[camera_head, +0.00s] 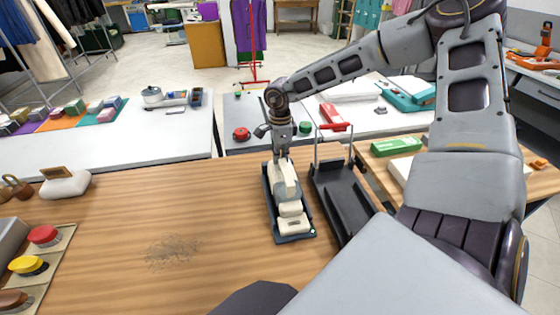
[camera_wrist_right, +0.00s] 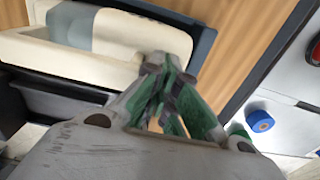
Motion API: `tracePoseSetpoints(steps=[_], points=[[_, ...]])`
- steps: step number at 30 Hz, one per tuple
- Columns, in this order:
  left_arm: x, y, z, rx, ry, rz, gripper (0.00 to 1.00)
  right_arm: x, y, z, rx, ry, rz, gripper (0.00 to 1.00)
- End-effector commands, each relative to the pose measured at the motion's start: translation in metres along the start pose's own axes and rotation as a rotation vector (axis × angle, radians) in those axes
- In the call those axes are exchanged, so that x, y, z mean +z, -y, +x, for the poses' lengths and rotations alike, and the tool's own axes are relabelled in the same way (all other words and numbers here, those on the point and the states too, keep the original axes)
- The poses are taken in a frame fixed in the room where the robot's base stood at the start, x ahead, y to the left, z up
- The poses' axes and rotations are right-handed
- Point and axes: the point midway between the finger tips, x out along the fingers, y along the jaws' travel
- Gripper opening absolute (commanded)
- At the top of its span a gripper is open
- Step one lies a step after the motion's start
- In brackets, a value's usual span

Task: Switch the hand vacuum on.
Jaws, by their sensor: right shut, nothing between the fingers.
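The hand vacuum (camera_head: 287,180) is cream with a greyish clear middle part. It lies in a dark blue tray (camera_head: 277,225) on the wooden counter, lengthwise away from me. My right gripper (camera_head: 282,152) points down at its far end, fingers shut and empty. In the right wrist view the shut fingertips (camera_wrist_right: 168,62) are at the end of the vacuum's cream body (camera_wrist_right: 125,35). I cannot tell whether they touch it. The fingers hide that end, and I cannot make out a switch. A small green spot shows on the tray's near right corner. My left gripper is not in view.
An empty black tray (camera_head: 342,190) with a raised frame stands just right of the blue tray. A grey dust patch (camera_head: 172,250) lies on the counter. Red and yellow buttons (camera_head: 28,265) are at the left. The counter's middle is otherwise clear.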

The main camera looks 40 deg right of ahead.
Motion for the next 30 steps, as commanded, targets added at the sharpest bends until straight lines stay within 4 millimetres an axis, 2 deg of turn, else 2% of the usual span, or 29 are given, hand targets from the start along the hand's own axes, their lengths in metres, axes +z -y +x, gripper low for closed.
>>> tracePoseSetpoints(steps=[11, 30], points=[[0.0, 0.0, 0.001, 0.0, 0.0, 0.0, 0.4, 0.0, 0.0, 0.0, 0.0, 0.0, 0.0, 0.0], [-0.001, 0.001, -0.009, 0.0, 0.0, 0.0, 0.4, 0.0, 0.0, -0.029, 0.0, 0.001, 0.0, 0.0]])
